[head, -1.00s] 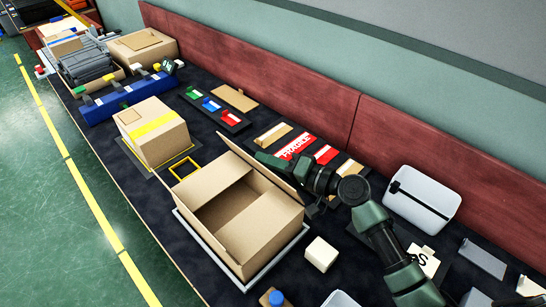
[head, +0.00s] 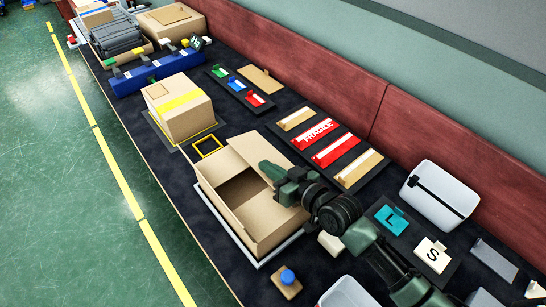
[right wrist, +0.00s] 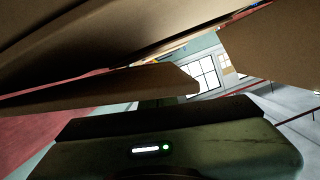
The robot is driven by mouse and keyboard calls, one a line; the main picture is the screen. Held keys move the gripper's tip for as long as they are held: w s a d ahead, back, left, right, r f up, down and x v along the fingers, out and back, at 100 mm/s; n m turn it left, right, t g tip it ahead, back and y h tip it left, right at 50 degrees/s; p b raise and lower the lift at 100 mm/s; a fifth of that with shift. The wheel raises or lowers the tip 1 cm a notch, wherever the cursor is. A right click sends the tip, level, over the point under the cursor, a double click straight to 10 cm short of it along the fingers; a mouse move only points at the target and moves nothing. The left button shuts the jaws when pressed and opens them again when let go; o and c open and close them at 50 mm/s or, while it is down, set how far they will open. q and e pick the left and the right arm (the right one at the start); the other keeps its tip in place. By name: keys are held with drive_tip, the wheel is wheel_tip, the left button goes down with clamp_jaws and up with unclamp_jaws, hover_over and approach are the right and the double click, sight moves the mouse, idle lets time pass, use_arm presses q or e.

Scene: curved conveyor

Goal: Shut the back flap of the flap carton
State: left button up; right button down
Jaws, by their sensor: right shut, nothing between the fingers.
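The flap carton (head: 278,226) stands on a grey-edged pad, its top partly open with a dark gap showing inside. My right gripper (head: 274,173) is shut and empty, at the right end of this flap, over the carton's far right corner. Whether it touches the flap is hard to tell, as the gripper hides that end. In the right wrist view, brown cardboard panels (right wrist: 130,86) hang close above and ahead of the gripper body. My left gripper is not in view.
A taped carton (head: 182,112) and a yellow square frame (head: 207,146) stand to the left. Red and tan packets (head: 333,150) lie behind. A white block (head: 330,243), a blue-topped piece (head: 287,277) and a grey-white bin (head: 440,195) are near my right arm.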

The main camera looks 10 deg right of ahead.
drive_tip(key=shift+s+a+f+n, duration=0.1)
drive_tip(key=shift+a+f+n, duration=0.1)
drive_tip(key=shift+f+n, duration=0.3)
drive_tip(key=shift+a+f, duration=0.1)
drive_tip(key=shift+f, duration=0.4)
drive_tip(key=shift+s+f, duration=0.1)
wheel_tip(320, 180, up, 4)
drive_tip(key=p, duration=0.4)
drive_tip(key=shift+r, duration=0.2)
drive_tip(key=v, duration=0.4)
drive_tip(key=b+v, duration=0.1)
drive_tip(key=v, duration=0.4)
drive_tip(key=shift+s+a+f+b, duration=0.15)
drive_tip(key=shift+f+b, duration=0.05)
drive_tip(key=shift+b, duration=0.1)
drive_tip(key=shift+s+d+r, duration=0.2)
drive_tip(key=shift+s+r, duration=0.05)
drive_tip(key=shift+s, duration=0.15)
